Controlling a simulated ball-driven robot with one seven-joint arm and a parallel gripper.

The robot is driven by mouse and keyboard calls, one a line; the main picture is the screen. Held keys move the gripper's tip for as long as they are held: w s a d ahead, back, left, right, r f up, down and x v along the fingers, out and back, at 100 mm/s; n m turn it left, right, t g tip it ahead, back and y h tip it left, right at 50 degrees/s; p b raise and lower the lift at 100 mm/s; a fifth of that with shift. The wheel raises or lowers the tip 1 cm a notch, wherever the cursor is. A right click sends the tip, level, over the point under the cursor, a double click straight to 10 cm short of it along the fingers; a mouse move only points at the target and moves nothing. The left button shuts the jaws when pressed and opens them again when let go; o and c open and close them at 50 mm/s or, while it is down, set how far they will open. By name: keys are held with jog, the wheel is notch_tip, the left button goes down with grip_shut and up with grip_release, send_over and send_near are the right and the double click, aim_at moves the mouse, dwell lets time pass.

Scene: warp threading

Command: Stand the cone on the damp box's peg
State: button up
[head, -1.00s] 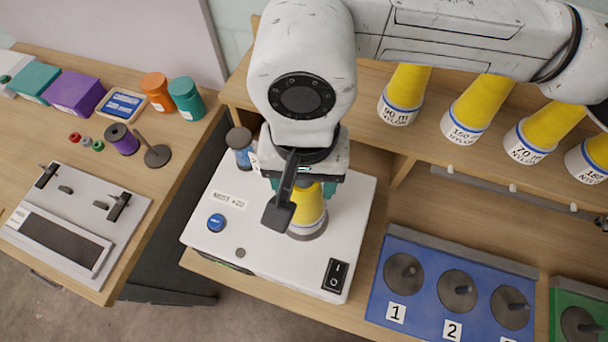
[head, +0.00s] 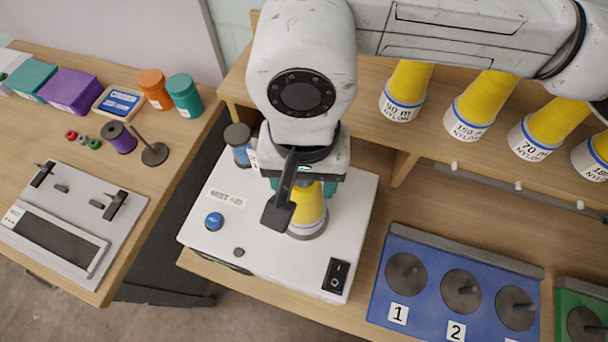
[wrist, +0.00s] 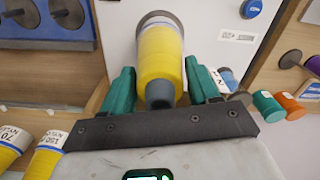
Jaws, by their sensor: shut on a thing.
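The yellow cone (head: 309,213) is at the white damp box (head: 275,262), its wide end down on or just above a round grey disc on the top. It looks upright. My gripper (head: 304,187) is over it, with teal fingers shut on the cone's upper part. In the wrist view the cone (wrist: 163,58) lies between the two teal fingers of my gripper (wrist: 160,82), its grey narrow end towards the camera. The damp box's peg is hidden, and I cannot tell whether the cone is fully seated on it.
The box bears a blue button (head: 214,221), a black switch (head: 336,274) and a blue-banded jar (head: 239,147) at its back left. Several yellow cones stand on the shelf (head: 420,140) to the right. A blue numbered peg tray (head: 430,325) lies at front right. A side table (head: 175,185) is left.

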jog(key=shift+f, duration=0.15)
jog(key=o, duration=1)
notch_tip(320, 180, up, 11)
jog(key=shift+f+b, duration=0.1)
jog(key=shift+b, duration=0.75)
jog(key=shift+s, duration=0.1)
